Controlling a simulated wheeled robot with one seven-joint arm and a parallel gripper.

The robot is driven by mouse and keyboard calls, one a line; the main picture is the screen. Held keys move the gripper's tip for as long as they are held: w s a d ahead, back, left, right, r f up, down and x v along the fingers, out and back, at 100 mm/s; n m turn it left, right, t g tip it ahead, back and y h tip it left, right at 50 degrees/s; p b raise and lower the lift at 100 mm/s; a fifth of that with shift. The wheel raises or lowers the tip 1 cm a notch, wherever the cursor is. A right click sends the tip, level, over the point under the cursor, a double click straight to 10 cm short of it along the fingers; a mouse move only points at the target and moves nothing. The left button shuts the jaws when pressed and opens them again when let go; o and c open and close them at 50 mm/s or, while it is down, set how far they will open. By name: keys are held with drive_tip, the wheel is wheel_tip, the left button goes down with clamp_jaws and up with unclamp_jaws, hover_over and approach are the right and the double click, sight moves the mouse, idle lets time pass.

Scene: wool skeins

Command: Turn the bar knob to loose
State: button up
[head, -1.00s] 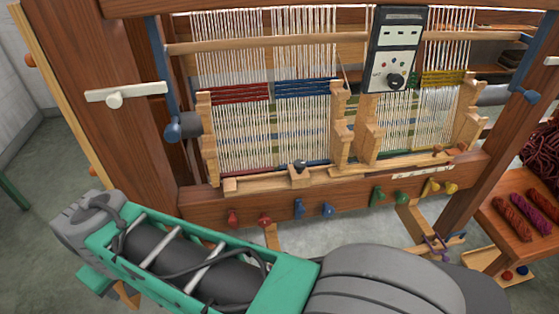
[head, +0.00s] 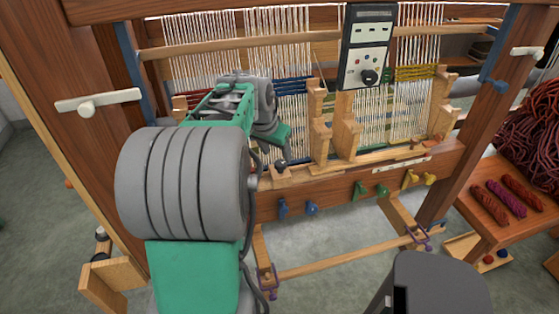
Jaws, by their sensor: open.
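A black knob (head: 370,76) sits on the dark control panel (head: 369,35) on the loom's upper frame; it also has lights and small windows. White bar-shaped handles are on the left post (head: 98,102) and the right post (head: 527,50). A small dark knob (head: 281,166) stands on the wooden ledge. I cannot tell for certain which is the bar knob, and no loose mark is readable. My gripper (head: 273,137) is in front of the left warp threads, just above the small dark knob and left of the panel. It is open; its fingers are partly hidden by my arm.
Coloured pegs (head: 311,208) line the front beam. Wooden uprights (head: 346,130) stand right of my gripper. A table with wool skeins (head: 506,198) is at the right. Open floor (head: 340,235) shows under the loom.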

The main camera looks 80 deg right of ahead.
sight(280, 163)
drive_tip(key=x, duration=0.5)
drive_tip(key=shift+d+f+p, duration=0.1)
drive_tip(key=shift+f+p, duration=0.2)
drive_tip(key=shift+f, duration=0.1)
clamp_jaws()
